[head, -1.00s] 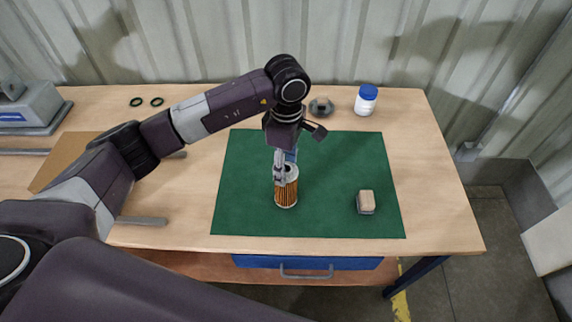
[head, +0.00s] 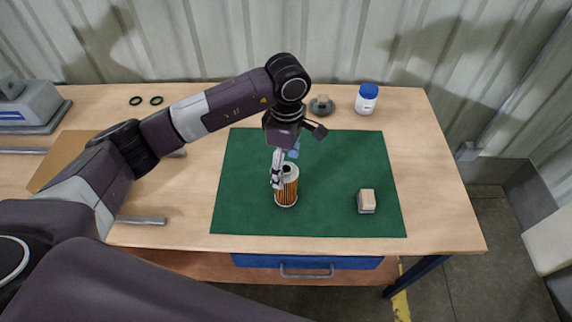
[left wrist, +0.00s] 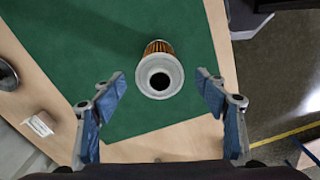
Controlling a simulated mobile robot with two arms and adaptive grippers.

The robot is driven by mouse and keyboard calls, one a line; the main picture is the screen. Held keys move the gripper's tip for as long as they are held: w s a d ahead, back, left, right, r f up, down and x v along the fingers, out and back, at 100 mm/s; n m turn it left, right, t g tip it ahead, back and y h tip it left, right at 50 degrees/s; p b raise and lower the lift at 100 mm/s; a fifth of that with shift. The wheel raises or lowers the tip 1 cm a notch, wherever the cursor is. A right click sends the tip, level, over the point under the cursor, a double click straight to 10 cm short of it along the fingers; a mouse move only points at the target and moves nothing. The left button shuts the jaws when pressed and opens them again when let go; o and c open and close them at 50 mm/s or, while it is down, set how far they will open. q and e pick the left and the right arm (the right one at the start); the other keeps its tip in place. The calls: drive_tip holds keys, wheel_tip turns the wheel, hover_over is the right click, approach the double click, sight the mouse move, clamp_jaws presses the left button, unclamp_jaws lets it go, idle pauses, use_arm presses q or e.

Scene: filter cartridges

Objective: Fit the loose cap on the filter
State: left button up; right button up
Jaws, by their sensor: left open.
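The filter (head: 286,190), a cylinder with orange-brown pleats, stands upright on the green mat (head: 240,205). In the left wrist view the filter (left wrist: 160,72) shows a pale ring with a dark round hole on its near end. I cannot tell whether this ring is the cap, and I see no separate loose cap. My left gripper (head: 285,163) is just above the filter's top, pointing down. In the left wrist view its fingers are spread wide and empty, one on each side of the filter's end, apart from it. My right gripper is not in view.
A beige and grey block (head: 366,201) sits on the mat to the right. A white bottle with a blue lid (head: 366,98) and a grey round object (head: 321,106) stand at the back. The mat's left part is clear.

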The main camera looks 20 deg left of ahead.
use_arm(q)
wheel_tip(320, 180, up, 12)
idle(0.4)
drive_tip(key=shift+f, duration=0.2)
